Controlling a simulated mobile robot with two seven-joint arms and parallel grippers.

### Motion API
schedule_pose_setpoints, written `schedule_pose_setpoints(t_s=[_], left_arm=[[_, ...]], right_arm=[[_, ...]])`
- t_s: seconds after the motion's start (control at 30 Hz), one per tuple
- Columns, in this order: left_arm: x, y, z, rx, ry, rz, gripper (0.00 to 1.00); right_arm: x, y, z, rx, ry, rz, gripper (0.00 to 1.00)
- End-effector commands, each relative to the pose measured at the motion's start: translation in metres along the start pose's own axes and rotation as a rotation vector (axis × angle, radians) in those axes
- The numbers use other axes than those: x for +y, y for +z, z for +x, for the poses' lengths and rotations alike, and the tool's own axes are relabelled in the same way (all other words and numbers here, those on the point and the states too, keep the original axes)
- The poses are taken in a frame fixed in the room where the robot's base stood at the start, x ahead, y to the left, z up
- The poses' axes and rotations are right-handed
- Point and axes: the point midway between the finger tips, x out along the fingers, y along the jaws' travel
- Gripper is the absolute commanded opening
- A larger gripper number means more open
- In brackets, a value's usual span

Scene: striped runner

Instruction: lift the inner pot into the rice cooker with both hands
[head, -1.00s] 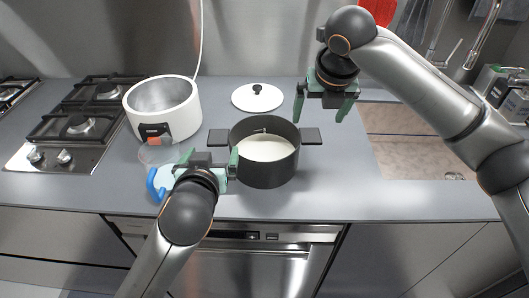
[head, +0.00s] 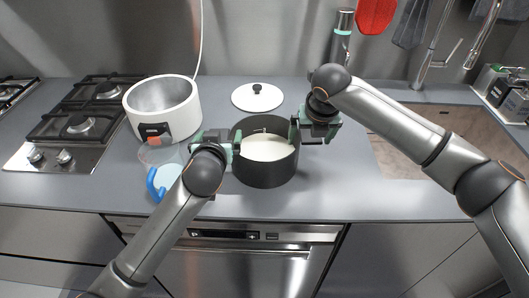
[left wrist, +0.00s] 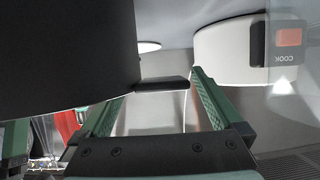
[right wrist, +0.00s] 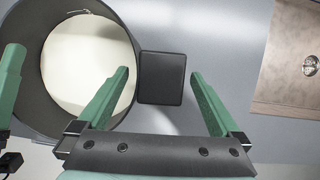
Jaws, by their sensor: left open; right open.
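The inner pot (head: 265,174) is dark, with pale white contents, and stands upright on the counter. The white rice cooker (head: 182,119) is open and empty to its left. My left gripper (head: 217,139) is open at the pot's left side; in the left wrist view the pot's flat black handle (left wrist: 162,84) shows between the spread fingers. My right gripper (head: 314,132) is open at the pot's right side; in the right wrist view the other handle (right wrist: 162,78) lies between the fingers. The grippers mostly hide both handles in the head view.
A white lid (head: 257,99) with a black knob lies behind the pot. A clear measuring cup with a blue handle (head: 153,184) stands in front of the cooker. A gas stove (head: 78,128) is at the left, a sink (head: 440,125) at the right.

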Motion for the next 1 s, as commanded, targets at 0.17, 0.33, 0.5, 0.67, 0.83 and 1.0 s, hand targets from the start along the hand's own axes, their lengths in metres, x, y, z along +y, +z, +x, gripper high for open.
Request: schedule_pose_setpoints(t_s=[0.17, 0.33, 0.5, 0.67, 0.83, 1.0], left_arm=[[-0.0001, -0.0001, -0.0002, 0.0, 0.0, 0.0, 0.94], [-0.0001, -0.0001, -0.0003, 0.0, 0.0, 0.001, 0.75], [-0.0002, 0.0, -0.0004, 0.0, -0.001, 0.001, 0.56], [-0.0003, 0.0, -0.0004, 0.0, -0.001, 0.001, 0.38], [-0.0004, 0.0001, -0.0004, 0.0, -0.001, 0.001, 0.19], [-0.0005, 0.0002, -0.0003, -0.001, -0.002, 0.001, 0.0]], right_arm=[[0.0002, -0.0002, -0.0001, 0.0, 0.0, 0.0, 0.94], [0.0003, -0.0002, -0.0002, 0.001, 0.0, 0.0, 0.75], [0.0001, -0.0002, -0.0003, 0.001, 0.0, 0.0, 0.56], [-0.0003, -0.0002, -0.0003, 0.001, -0.001, 0.0, 0.38], [-0.0006, -0.0001, -0.0003, 0.001, -0.001, 0.0, 0.19], [-0.001, -0.0001, -0.0003, 0.001, -0.002, 0.001, 0.0]])
